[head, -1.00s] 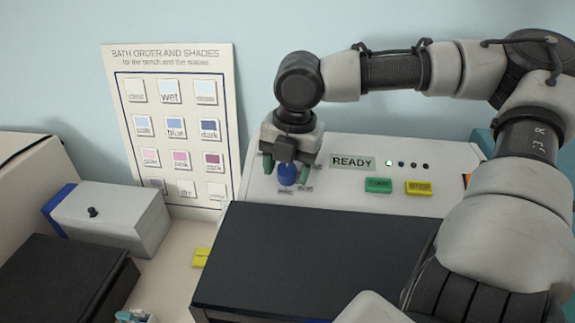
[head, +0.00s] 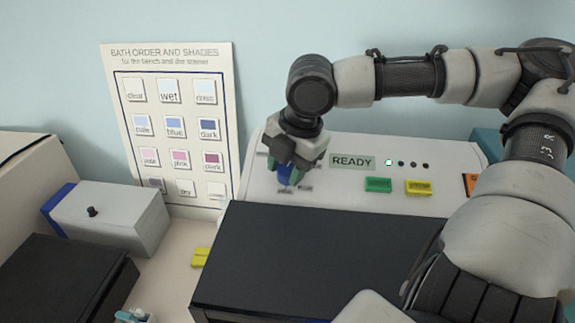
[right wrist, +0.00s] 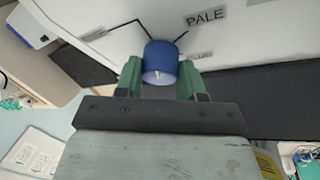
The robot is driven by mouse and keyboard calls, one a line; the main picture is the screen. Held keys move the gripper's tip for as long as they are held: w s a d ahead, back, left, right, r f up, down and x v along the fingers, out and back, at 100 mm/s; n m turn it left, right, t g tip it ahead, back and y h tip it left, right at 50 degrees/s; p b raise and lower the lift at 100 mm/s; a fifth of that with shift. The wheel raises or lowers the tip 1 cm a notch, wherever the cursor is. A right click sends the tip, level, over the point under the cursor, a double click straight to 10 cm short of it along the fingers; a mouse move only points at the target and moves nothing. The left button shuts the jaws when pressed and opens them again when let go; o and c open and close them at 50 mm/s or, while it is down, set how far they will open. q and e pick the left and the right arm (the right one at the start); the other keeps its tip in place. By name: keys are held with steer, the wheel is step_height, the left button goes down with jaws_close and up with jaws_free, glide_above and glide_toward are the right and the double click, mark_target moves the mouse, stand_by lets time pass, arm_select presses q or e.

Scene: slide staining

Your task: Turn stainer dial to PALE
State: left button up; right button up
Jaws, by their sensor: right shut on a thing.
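The stainer (head: 350,190) is a white panel with a blue dial (head: 285,176) at its left. My right gripper (head: 288,170) is shut on the dial and sits tilted over it. In the right wrist view the blue dial (right wrist: 160,62) lies between the two green fingertips (right wrist: 160,80). The PALE label (right wrist: 205,18) stands beside the dial there, with a dark line on the panel pointing towards it. Another label below it is partly hidden. The dial's pointer is not clear to me. My left gripper is not in view.
A READY display (head: 352,162), a green button (head: 378,185) and a yellow button (head: 418,187) are right of the dial. A black lid (head: 310,255) lies in front. A shade chart (head: 228,130) stands at the left, behind a grey box (head: 125,215).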

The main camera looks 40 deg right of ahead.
steer(key=m+t, duration=0.1)
steer(key=m, duration=0.3)
steer(key=shift+r+t, duration=0.1)
steer(key=shift+t, duration=0.3)
steer(key=shift+m+t+h, duration=0.4)
steer(key=shift+m+t, duration=0.1)
steer(key=shift+m, duration=1.2)
steer(key=o, duration=0.9)
steer(key=b+v, duration=0.1)
steer(key=v, duration=0.9)
steer(key=shift+s+r+b, duration=0.25)
steer(key=shift+r+b, duration=0.05)
